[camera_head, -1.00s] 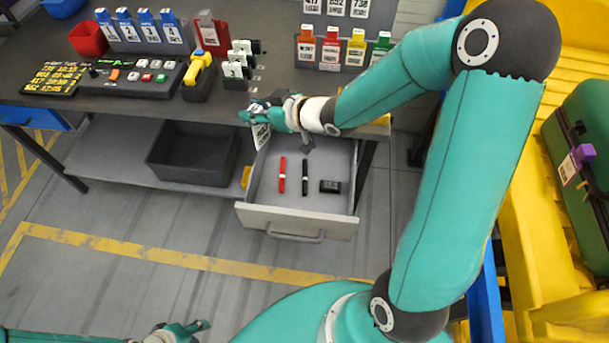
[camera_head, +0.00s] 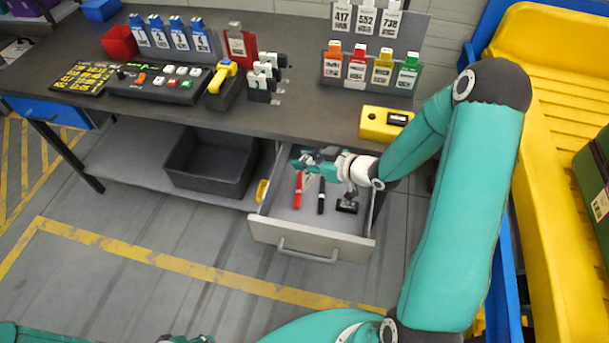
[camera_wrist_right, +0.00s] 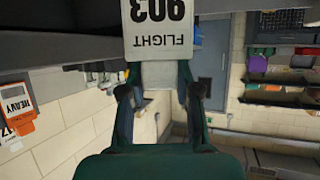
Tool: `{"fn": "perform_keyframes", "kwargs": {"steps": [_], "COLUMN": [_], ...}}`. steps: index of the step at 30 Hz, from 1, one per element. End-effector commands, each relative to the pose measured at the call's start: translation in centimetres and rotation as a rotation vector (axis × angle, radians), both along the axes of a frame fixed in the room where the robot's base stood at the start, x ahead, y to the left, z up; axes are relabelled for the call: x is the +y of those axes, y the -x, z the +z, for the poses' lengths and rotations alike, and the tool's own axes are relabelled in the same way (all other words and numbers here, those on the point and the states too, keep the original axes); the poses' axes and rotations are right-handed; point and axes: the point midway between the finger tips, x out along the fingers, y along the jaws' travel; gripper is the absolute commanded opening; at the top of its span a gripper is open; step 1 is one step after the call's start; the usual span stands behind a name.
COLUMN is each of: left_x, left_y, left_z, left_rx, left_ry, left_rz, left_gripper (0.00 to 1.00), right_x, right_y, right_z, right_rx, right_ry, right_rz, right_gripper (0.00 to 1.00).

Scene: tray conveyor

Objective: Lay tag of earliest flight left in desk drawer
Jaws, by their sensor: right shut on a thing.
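My right gripper (camera_head: 302,162) is over the open desk drawer (camera_head: 310,240), near its back left. It is shut on a white tag (camera_wrist_right: 160,28). In the right wrist view the tag's print is upside down and reads FLIGHT 903. In the head view the tag is mostly hidden by the gripper. The drawer holds a red pen (camera_head: 298,190), a black pen (camera_head: 321,197) and a small black item (camera_head: 347,206). Only a bit of my left gripper (camera_head: 188,339) shows at the bottom edge, so its jaws cannot be read.
A black bin (camera_head: 210,165) stands left of the drawer. A yellow tray (camera_head: 550,200) is at right.

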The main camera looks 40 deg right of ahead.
Motion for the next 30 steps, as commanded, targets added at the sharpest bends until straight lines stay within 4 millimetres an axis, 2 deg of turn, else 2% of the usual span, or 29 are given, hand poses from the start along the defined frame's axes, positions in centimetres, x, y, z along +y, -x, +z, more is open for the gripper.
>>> {"fn": "perform_keyframes", "kwargs": {"steps": [1,8,15,27,28,30], "left_x": [0.0,0.0,0.0,0.0,0.0,0.0], "left_y": [0.0,0.0,0.0,0.0,0.0,0.0], "left_z": [0.0,0.0,0.1,-0.4,-0.4,-0.2], "left_rx": [0.000,0.000,0.000,0.000,0.000,0.000], "left_ry": [0.000,0.000,0.000,0.000,0.000,0.000], "left_rz": [0.000,0.000,0.000,0.000,0.000,0.000], "left_gripper": [0.40,0.40,0.40,0.40,0.40,0.40], "right_x": [0.0,0.0,0.0,0.1,0.1,0.1], "right_y": [0.0,0.0,0.0,-0.1,-0.1,-0.1], "right_z": [-0.9,-2.6,-5.6,-6.2,-6.1,-6.0], "right_rx": [0.003,0.001,0.001,-0.001,-0.001,-0.001], "right_ry": [-0.002,-0.001,-0.002,0.001,0.001,0.001], "right_rz": [-0.001,0.000,-0.001,0.002,0.002,0.002], "right_gripper": [0.00,0.00,0.00,0.00,0.33,0.45]}}
